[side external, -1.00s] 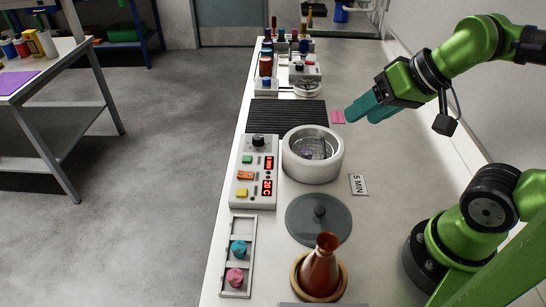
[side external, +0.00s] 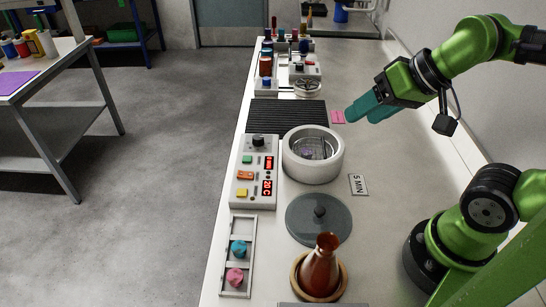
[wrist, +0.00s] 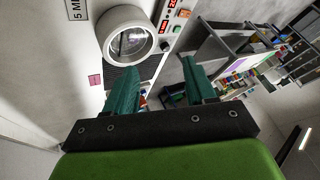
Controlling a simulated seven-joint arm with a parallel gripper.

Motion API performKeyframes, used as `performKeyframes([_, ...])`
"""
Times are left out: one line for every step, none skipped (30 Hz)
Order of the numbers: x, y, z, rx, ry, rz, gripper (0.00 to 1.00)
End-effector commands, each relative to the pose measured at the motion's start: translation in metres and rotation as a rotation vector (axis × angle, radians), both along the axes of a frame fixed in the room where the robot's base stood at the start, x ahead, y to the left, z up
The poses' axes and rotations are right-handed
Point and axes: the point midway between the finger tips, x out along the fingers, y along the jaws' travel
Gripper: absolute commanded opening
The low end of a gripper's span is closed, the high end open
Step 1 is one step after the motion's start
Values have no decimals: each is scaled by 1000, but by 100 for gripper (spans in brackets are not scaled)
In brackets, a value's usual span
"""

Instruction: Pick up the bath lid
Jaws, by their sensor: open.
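The bath lid (side external: 309,222), a dark grey round disc with a small knob on top, lies flat on the bench in front of the bath. The bath (side external: 299,170) is a white round tub, uncovered, with liquid or a clear vessel inside; it also shows in the wrist view (wrist: 105,24). My gripper (side external: 358,112) has teal fingers and hangs above the bench, behind and to the right of the bath, well apart from the lid. In the wrist view its fingers (wrist: 160,85) are spread with nothing between them. The lid is not visible in the wrist view.
A brown flask (side external: 321,268) on a round wooden stand is close in front of the lid. A control box (side external: 252,190) stands left of the bath, a tray (side external: 228,262) with two coloured pieces left of the lid. A "5 MIN" card (side external: 358,184) lies to the right.

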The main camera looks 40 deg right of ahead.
Motion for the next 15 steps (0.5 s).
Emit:
performKeyframes([0,0,0,0,0,0,55])
performKeyframes([0,0,0,0,0,2,55])
performKeyframes([0,3,-1,0,6,10,55])
performKeyframes([0,5,-4,0,18,22,55])
performKeyframes([1,8,-7,-1,33,35,55])
performKeyframes([4,13,-11,-6,55,59,55])
performKeyframes([6,18,-14,-12,77,79,55])
performKeyframes([8,23,-18,-19,108,100,55])
performKeyframes([11,30,-23,-30,156,125,55])
performKeyframes([13,36,-28,-38,198,140,55])
performKeyframes([15,41,-32,-46,241,151,55])
performKeyframes([17,48,-38,-60,298,161,55])
performKeyframes([18,53,-42,-72,340,164,55])
performKeyframes([19,58,-46,-85,381,164,55])
performKeyframes([20,63,-51,-103,432,158,55])
